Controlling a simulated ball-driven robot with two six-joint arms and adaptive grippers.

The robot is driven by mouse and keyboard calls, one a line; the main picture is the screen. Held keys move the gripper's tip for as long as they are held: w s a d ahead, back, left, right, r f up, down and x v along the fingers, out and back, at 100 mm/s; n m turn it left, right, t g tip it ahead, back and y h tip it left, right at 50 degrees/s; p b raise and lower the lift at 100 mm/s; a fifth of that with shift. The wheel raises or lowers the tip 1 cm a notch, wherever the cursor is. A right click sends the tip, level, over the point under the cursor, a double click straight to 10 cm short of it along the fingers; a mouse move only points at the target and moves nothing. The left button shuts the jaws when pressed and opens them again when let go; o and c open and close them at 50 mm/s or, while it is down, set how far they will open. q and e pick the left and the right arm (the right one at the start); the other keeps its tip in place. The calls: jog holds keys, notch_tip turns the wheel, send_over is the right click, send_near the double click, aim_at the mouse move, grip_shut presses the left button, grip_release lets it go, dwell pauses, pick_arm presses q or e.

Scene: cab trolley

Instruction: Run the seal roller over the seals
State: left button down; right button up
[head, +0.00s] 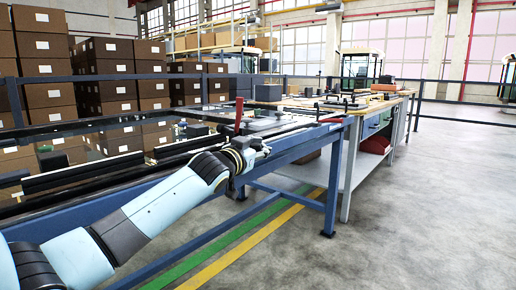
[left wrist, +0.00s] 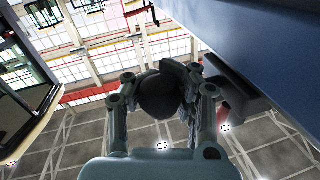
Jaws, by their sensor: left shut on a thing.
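My left gripper (head: 258,150) is at the near side of the blue trolley frame (head: 300,147), close to its rail. Long black strips (head: 80,172) lie along the trolley top, perhaps the seals. My right gripper is not in view.
A workbench (head: 375,103) with tools and boxes stands beyond the trolley, with a red bag (head: 375,144) on its lower shelf. Stacked cartons (head: 110,65) stand behind. The floor on the right (head: 430,210) is clear. A blue beam (left wrist: 255,45) passes close in the left wrist view.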

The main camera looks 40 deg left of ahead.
pick_arm(q)
jog(key=shift+d+f, duration=0.2)
jog(key=c, duration=0.9)
grip_release()
jog(key=shift+w+d+r, duration=0.1)
jog(key=shift+d, duration=0.15)
jog(key=shift+a, duration=0.1)
jog(key=shift+s, duration=0.25)
jog(key=s, duration=0.3)
jog(key=s+d, duration=0.1)
jog(key=s, duration=0.7)
jog(key=shift+s+d, duration=0.15)
jog(key=shift+s, duration=0.1)
